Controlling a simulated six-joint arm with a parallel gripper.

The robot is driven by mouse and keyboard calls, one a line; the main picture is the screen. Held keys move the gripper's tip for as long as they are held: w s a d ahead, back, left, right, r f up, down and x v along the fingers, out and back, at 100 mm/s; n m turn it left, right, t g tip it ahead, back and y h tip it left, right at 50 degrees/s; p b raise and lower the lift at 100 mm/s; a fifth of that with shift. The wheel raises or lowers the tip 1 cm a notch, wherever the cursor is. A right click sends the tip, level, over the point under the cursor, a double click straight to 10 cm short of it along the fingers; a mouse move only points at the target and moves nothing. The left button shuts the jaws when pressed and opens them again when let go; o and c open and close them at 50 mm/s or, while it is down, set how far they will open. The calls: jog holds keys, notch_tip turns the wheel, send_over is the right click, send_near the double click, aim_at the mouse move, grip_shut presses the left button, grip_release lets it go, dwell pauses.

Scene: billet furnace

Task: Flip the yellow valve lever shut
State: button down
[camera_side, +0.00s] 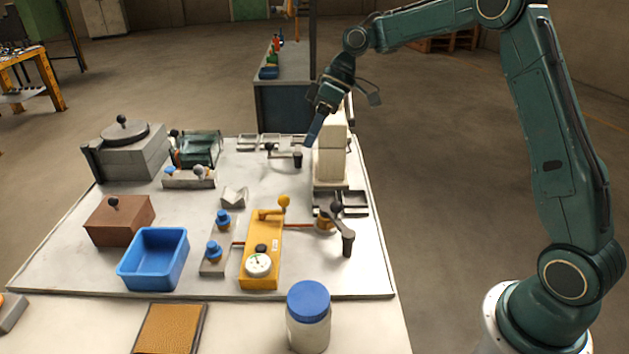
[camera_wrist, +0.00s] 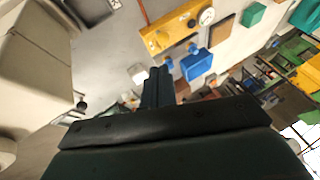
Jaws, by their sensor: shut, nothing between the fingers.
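The yellow valve block (camera_side: 262,246) stands on the white board, with a round white gauge (camera_side: 258,265) at its near end. Its yellow lever with a ball knob (camera_side: 284,202) is at the far end, the knob raised and to the right. In the wrist view the yellow block (camera_wrist: 172,33) is near the top, and its lever is hard to make out there. My gripper (camera_side: 312,136) is shut and empty, pointing down above the back of the board, well behind and above the lever. Its shut fingers also show in the wrist view (camera_wrist: 155,86).
A cream block tower (camera_side: 330,150) stands close to the right of my gripper. A black-handled crank (camera_side: 347,243) is right of the valve. Blue-knobbed fittings (camera_side: 214,250) and a blue bin (camera_side: 154,259) are left. A blue-lidded jar (camera_side: 308,318) stands in front.

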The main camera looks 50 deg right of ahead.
jog(key=shift+w+d+f+n, duration=0.2)
jog(key=shift+w+f, duration=0.1)
jog(key=shift+f, duration=0.25)
jog(key=shift+w+d+f+n, duration=0.1)
jog(key=shift+w+d+f, duration=0.15)
jog(key=shift+f, duration=0.3)
jog(key=shift+a, duration=0.15)
jog(key=x, duration=1)
jog(key=shift+s, duration=0.1)
